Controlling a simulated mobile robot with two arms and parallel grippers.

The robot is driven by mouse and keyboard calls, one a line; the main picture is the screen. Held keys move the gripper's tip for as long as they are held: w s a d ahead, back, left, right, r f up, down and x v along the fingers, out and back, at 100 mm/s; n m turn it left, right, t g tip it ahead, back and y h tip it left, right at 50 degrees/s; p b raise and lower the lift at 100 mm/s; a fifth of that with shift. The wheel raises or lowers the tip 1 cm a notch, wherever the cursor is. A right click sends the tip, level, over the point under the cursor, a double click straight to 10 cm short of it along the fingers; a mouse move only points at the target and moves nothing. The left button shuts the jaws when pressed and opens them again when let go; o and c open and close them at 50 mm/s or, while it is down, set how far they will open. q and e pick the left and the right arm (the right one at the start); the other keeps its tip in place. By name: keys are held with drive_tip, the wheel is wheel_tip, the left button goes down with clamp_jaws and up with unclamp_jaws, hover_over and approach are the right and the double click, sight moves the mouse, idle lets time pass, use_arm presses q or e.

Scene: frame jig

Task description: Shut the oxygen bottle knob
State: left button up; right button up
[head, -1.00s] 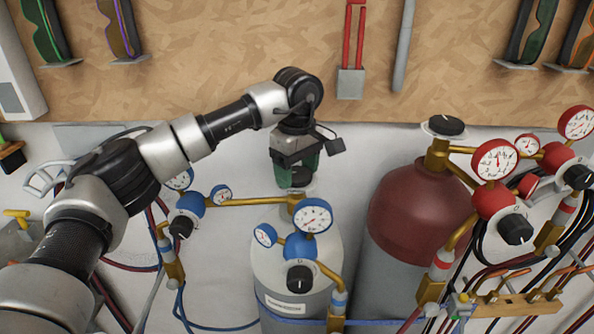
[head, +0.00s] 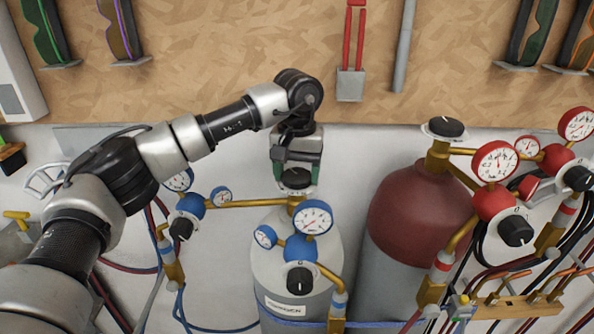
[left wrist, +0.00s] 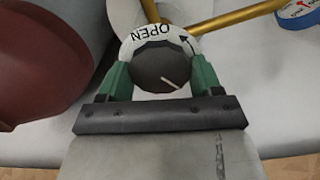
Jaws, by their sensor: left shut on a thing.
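The grey oxygen bottle (head: 280,265) stands at the lower middle of the head view, with a label reading oxygen and blue regulators on brass pipes. Its black knob (head: 295,178) sits on top, over a white dial ring. In the left wrist view the knob (left wrist: 158,66) shows a light pointer mark toward the lower right; the ring (left wrist: 140,40) reads OPEN with an arrow. My left gripper (head: 297,176) reaches down from above, and its green fingers are shut on the knob from both sides. My right gripper is not in view.
A dark red bottle (head: 420,212) with its own black knob (head: 446,127) and red gauges stands to the right. Blue gauges (head: 312,217) sit just in front of the gripped knob. A wooden tool board (head: 220,60) is behind. Hoses hang at both sides.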

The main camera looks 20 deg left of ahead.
sight(297, 174)
use_arm(q)
drive_tip(key=m, duration=0.3)
drive_tip(key=shift+r+m, duration=0.25)
drive_tip(key=shift+m, duration=0.05)
drive_tip(key=shift+w+m, duration=0.1)
drive_tip(key=shift+m, duration=1.6)
drive_tip(key=o, duration=0.8)
drive_tip(key=shift+o, duration=0.7)
drive_tip(key=shift+f, duration=0.15)
wheel_tip(297, 174, up, 11)
drive_tip(key=b, duration=0.1)
drive_tip(key=shift+f, duration=0.1)
